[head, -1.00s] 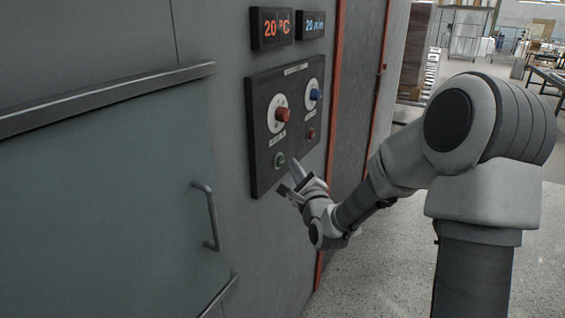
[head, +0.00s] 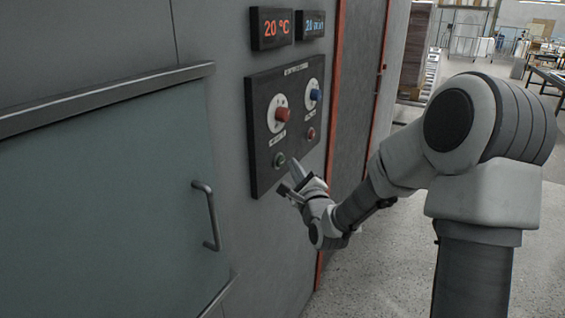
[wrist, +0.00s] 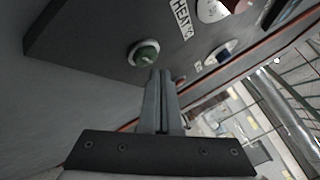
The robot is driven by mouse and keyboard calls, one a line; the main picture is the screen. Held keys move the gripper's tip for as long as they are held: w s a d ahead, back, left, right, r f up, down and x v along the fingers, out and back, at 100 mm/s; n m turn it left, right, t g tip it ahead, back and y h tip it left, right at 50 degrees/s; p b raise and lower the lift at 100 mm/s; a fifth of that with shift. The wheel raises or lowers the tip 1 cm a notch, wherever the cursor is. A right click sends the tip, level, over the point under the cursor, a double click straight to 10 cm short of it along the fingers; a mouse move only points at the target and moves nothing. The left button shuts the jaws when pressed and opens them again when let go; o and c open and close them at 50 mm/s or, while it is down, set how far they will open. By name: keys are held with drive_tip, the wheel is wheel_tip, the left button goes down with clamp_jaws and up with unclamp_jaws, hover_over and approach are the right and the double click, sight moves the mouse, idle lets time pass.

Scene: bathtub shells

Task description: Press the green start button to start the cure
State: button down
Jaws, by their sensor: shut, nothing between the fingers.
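The green start button (head: 279,160) is at the lower left of the dark control panel (head: 262,181), under the red knob. In the wrist view the green button (wrist: 146,54) stands out from the panel in a pale ring, just beyond and to the left of my fingertips. My gripper (head: 293,168) is shut and empty, close to the panel beside the button. The wrist view shows its two fingers (wrist: 160,75) together, pointing toward the panel. I see no clear contact between the fingertips and the button.
The panel also carries a red knob (head: 283,115), a blue knob (head: 315,95) and a small red button (head: 311,134). Displays above read 20 °C (head: 272,28) and about 20 min (head: 312,25). A door handle (head: 207,215) projects at the left. Open floor (head: 385,260) lies at right.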

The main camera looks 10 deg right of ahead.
drive_tip(key=shift+w+a, duration=0.25)
drive_tip(key=shift+a, duration=0.05)
drive_tip(key=shift+w+a+b, duration=0.25)
drive_tip(key=shift+a+b, duration=0.1)
drive_tip(key=shift+a, duration=0.05)
idle(1.0)
drive_tip(key=shift+s+d, duration=0.1)
drive_tip(key=shift+d, duration=0.05)
drive_tip(key=shift+s+d, duration=0.4)
drive_tip(key=shift+d, duration=0.15)
drive_tip(key=shift+s+d, duration=0.75)
drive_tip(key=shift+d, duration=0.3)
drive_tip(key=shift+s+d, duration=0.75)
drive_tip(key=shift+d, duration=0.25)
